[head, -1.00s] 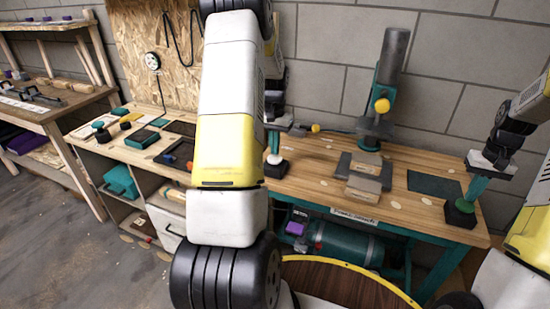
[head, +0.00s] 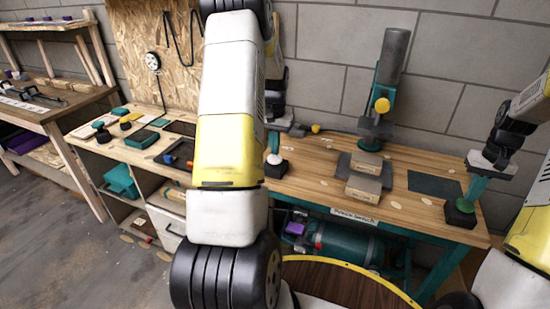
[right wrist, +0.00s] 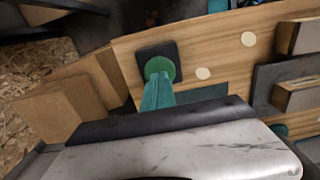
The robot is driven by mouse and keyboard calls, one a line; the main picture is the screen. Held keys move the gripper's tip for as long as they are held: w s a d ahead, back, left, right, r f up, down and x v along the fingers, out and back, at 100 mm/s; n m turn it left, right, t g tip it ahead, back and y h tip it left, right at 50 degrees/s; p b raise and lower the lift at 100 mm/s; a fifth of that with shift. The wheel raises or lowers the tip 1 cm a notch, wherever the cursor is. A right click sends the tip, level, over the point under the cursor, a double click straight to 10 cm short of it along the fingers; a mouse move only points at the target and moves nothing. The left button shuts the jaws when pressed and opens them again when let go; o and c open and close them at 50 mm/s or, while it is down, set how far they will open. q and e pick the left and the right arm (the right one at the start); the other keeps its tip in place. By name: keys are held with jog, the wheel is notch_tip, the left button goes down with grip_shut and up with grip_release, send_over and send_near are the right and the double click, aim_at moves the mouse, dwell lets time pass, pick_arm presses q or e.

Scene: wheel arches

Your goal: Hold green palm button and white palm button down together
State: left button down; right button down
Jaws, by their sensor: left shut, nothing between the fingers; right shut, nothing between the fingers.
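The white palm button (head: 274,159) sits on a dark box near the left end of the press bench. My left gripper (head: 273,148) is shut and points down onto it, its tips meeting the white cap; my arm partly hides this spot. The green palm button (head: 465,206) sits on a dark box at the bench's right front. My right gripper (head: 470,197) is shut and empty, its teal fingers reaching down to the green cap. In the right wrist view the fingertips (right wrist: 158,78) overlap the green cap (right wrist: 161,67). I cannot tell how far either cap is pressed.
The wooden bench (head: 320,185) carries a teal press (head: 377,125) with a yellow knob and stacked blocks (head: 364,186) between the buttons. A dark mat (head: 434,184) lies near the green button. A cluttered side bench (head: 125,150) stands at left.

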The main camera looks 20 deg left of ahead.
pick_arm(q)
jog(key=shift+f, duration=1.2)
pick_arm(e)
jog(key=shift+f, duration=1.2)
dwell(1.1)
pick_arm(q)
jog(key=shift+r, duration=3.55)
pick_arm(e)
jog(key=shift+r, duration=3.5)
